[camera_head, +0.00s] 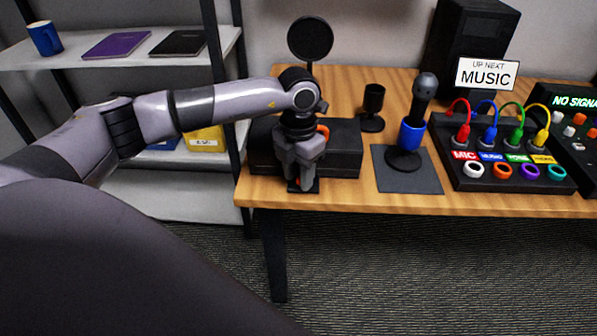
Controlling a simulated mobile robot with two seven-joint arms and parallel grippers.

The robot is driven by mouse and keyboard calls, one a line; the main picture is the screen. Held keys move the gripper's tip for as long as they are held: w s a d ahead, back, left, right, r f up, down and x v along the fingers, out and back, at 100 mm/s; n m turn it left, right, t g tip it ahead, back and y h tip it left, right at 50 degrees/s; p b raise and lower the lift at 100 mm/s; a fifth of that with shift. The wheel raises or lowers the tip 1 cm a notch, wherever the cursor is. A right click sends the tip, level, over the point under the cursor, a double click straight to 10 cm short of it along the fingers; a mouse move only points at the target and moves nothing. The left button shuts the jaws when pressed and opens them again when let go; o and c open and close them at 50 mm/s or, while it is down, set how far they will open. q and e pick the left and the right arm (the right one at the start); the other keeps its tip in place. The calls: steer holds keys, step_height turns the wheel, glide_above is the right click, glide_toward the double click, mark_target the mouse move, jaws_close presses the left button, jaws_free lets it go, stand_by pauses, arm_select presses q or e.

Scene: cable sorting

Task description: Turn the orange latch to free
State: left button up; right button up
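A small orange part (323,131), which may be the latch, shows just behind and to the right of my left wrist. Most of it is hidden by the wrist, so I cannot tell how it is turned. My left gripper (302,184) points down in front of the long black box (345,150) near the table's front edge. Its fingers are over a small black piece (313,186) at the table edge. I cannot tell whether the fingers touch or grip it. My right gripper is not in view.
On the wooden table (470,203), a microphone with a blue band (411,134) stands on a dark mat (425,181), right of the box. Further right is a black panel (510,178) with coloured cables. A small black cup-shaped stand (373,100) is behind. A shelf (190,207) stands left.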

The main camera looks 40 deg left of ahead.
arm_select(q)
jaws_close()
steer(key=shift+m, duration=0.3)
steer(key=m, duration=0.2)
steer(key=m+b, duration=0.1)
steer(key=m, duration=0.1)
steer(key=shift+w+a+m, duration=0.15)
steer(key=shift+a+m, duration=0.15)
steer(key=shift+a, duration=0.1)
steer(key=m, duration=0.4)
steer(key=shift+w+a+m+b, duration=0.2)
steer(key=shift+w+m+b, duration=0.05)
steer(key=shift+m+b, duration=0.15)
jaws_free()
steer(key=shift+r, duration=0.1)
stand_by(0.4)
